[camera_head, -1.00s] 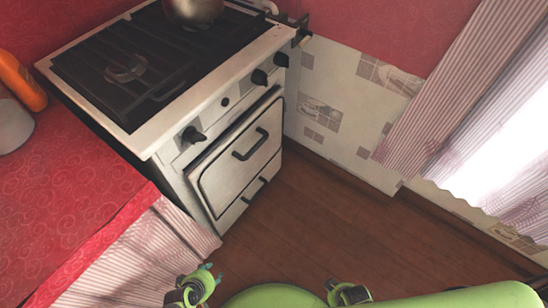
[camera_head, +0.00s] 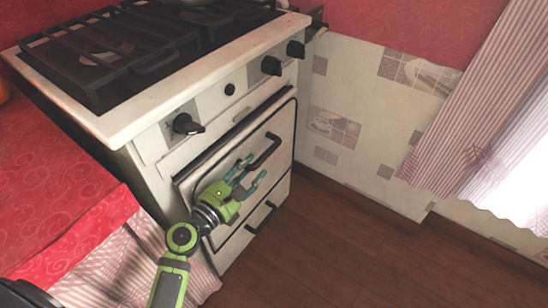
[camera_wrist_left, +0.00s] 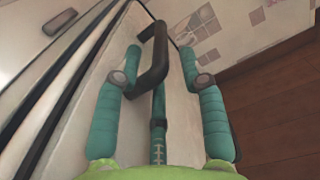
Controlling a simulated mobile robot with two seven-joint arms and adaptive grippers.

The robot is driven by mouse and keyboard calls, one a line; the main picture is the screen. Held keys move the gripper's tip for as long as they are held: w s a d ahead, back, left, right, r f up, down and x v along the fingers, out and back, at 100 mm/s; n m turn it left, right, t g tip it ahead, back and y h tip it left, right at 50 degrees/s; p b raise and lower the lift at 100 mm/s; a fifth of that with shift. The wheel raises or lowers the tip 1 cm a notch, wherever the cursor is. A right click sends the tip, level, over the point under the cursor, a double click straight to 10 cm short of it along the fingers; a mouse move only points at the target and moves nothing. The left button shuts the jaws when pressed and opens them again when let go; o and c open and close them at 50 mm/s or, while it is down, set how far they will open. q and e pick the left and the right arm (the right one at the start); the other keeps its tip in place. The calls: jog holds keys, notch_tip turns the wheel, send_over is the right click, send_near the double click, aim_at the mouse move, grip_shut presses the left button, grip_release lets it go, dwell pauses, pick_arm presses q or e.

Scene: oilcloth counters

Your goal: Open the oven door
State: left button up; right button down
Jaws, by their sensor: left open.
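The oven door (camera_head: 205,180) is a white panel with a dark frame on the stove's front, and it looks shut. Its black bar handle (camera_head: 265,152) runs across the upper part of the door. My left gripper (camera_head: 250,180) is open in front of the door, with its fingertips close to the handle. In the left wrist view the handle (camera_wrist_left: 153,60) lies between the two teal fingers (camera_wrist_left: 160,70), near their tips. I cannot tell whether they touch it. My right gripper is not in view.
A second black handle (camera_head: 262,217) sits on a lower panel. Black knobs (camera_head: 187,124) line the stove front above the door. A red-covered counter (camera_head: 60,190) with a striped cloth stands at left. The wooden floor (camera_head: 330,250) at right is clear.

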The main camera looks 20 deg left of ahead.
aim_at(276, 144)
pick_arm(q)
jog(key=x, duration=0.6)
jog(key=shift+w+d, duration=0.15)
jog(key=shift+w, duration=0.1)
grip_shut()
